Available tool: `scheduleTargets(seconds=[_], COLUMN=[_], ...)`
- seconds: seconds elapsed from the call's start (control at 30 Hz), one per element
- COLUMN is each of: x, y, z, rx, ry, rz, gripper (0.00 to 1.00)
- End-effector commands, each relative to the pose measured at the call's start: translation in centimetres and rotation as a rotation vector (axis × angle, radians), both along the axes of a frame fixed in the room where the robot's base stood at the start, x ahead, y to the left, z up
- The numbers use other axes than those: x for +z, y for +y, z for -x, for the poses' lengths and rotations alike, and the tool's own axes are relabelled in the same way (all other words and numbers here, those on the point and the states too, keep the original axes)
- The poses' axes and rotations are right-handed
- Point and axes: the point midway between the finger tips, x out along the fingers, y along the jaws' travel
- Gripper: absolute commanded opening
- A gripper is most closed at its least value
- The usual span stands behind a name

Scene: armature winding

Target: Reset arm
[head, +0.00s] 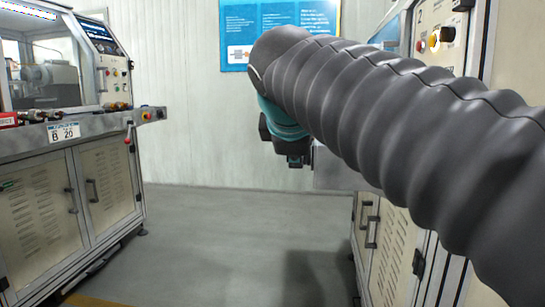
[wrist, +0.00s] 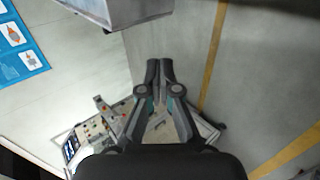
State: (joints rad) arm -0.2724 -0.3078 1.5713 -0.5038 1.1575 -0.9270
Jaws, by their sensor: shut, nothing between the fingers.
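My gripper (wrist: 159,66) shows in the wrist view, with its two dark fingers together and nothing between them. In the head view my arm, in a dark ribbed sleeve, reaches in from the right and hides part of the machine behind it. The fingers are not clear in the head view. In the wrist view the fingers point over bare floor, apart from any object.
A machine cabinet (head: 70,205) marked B 20 stands at the left, with a control panel (head: 112,75). Another machine (head: 520,50) stands close at the right. A blue poster (head: 235,20) hangs on the back wall. The floor (head: 235,240) between the machines is clear.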

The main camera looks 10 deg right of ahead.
Motion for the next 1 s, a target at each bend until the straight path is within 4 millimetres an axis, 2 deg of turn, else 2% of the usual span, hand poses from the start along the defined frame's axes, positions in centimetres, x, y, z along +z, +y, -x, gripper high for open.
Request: scheduleTargets(seconds=[0.27, 0.37, 0.5, 0.67, 0.77, 1.0], x=[0.1, -0.8, -5.2, -11.0, -15.1, -26.0], y=[0.2, 0.8, 2.2, 2.9, 2.7, 1.3], z=[-0.2, -0.4, -0.4, 1.6, 3.8, 11.6], rx=[-0.048, -0.093, -0.176, -0.309, -0.420, -0.742], ry=[-0.029, -0.044, -0.012, 0.039, 0.075, 0.152], rz=[-0.065, -0.156, -0.313, -0.501, -0.623, -0.895], gripper=[0.00, 0.00, 0.00, 0.00, 0.00, 0.00])
